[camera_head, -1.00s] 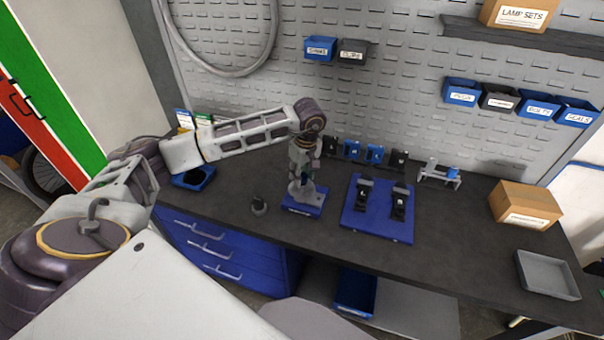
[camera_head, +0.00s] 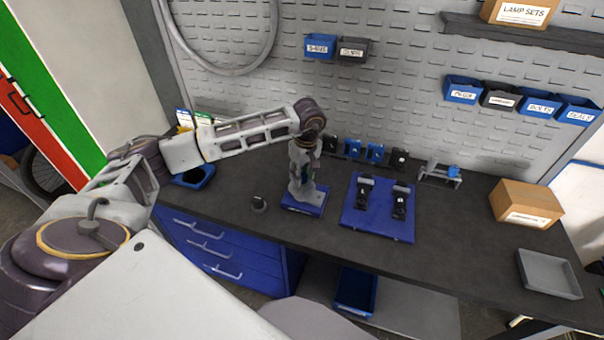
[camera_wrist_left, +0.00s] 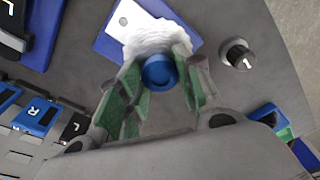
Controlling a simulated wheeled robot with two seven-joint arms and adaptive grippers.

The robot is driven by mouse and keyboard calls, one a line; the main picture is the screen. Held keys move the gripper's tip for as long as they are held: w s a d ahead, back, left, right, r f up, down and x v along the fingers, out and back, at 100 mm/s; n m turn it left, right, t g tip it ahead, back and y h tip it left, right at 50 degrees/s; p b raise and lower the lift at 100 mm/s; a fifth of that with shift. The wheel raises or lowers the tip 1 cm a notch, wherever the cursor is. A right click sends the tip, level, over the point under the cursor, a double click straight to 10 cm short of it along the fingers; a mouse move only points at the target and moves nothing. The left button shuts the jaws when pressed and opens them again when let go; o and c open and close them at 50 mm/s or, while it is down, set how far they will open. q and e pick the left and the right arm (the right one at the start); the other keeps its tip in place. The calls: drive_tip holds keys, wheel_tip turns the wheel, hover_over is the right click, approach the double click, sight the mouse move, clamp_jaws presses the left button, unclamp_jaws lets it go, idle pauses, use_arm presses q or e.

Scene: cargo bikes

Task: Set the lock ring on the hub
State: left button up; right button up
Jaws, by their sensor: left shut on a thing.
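My left gripper (camera_head: 304,187) points down just above a blue base plate (camera_head: 304,208) on the bench. In the left wrist view, the green-lined fingers of my left gripper (camera_wrist_left: 160,80) are closed around a blue round part (camera_wrist_left: 159,72). A rough white mass (camera_wrist_left: 155,38) lies right behind that part, over the blue plate (camera_wrist_left: 112,45). I cannot tell whether the round part is the lock ring or the top of the hub, nor whether it touches anything below. The fingers and wrist hide the middle of the plate in the head view. My right gripper is out of view.
A small black knob-like piece (camera_head: 259,204) stands left of the plate. A blue board with two black fixtures (camera_head: 376,228) lies to the right. A blue tray (camera_head: 193,177), a cardboard box (camera_head: 526,203) and a grey tray (camera_head: 548,274) are farther out. The front bench strip is clear.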

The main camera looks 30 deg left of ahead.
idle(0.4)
use_arm(q)
drive_tip(key=o, duration=0.9)
drive_tip(key=shift+f, duration=0.1)
drive_tip(key=shift+s+d+r, duration=0.1)
drive_tip(key=shift+d+r, duration=0.15)
drive_tip(key=shift+r, duration=1.75)
drive_tip(key=shift+s+d+r, duration=0.1)
drive_tip(key=shift+d+r, duration=0.1)
drive_tip(key=shift+r, duration=1.8)
drive_tip(key=shift+s+d+r, duration=0.1)
drive_tip(key=shift+d+r, duration=0.15)
drive_tip(key=shift+r, duration=1.75)
drive_tip(key=shift+w, duration=0.1)
